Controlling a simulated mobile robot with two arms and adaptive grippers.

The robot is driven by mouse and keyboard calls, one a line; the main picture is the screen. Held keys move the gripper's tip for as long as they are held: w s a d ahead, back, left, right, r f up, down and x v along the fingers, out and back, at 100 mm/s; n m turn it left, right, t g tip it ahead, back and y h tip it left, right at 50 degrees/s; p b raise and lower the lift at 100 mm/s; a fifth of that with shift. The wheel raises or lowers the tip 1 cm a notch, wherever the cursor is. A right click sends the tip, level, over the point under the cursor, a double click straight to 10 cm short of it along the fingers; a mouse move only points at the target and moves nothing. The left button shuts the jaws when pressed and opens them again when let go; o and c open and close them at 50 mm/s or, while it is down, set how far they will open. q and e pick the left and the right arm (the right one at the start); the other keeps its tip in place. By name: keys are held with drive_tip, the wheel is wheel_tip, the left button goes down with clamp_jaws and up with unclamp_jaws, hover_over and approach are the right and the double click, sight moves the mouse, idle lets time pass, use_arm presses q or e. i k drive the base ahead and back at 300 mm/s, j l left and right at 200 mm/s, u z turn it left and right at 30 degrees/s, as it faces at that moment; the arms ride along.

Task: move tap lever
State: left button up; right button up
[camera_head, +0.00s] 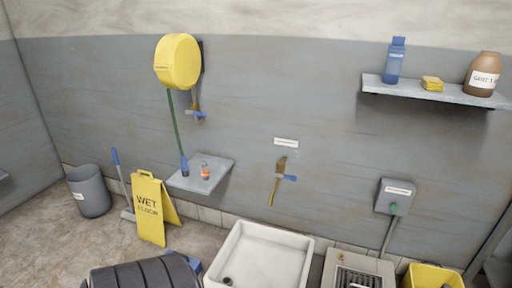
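A white label (286,142) is above the first tap, too small to read. Neither of my grippers shows in the head view.
The white sink (262,258) stands below the first tap. A small wall shelf (218,172) holds a hose nozzle and an orange item. A grey control box (394,196) is at right. A yellow wet-floor sign (149,208) and grey bin (90,191) stand left.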

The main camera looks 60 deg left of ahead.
sight(293, 178)
drive_tip(key=u, duration=1.6)
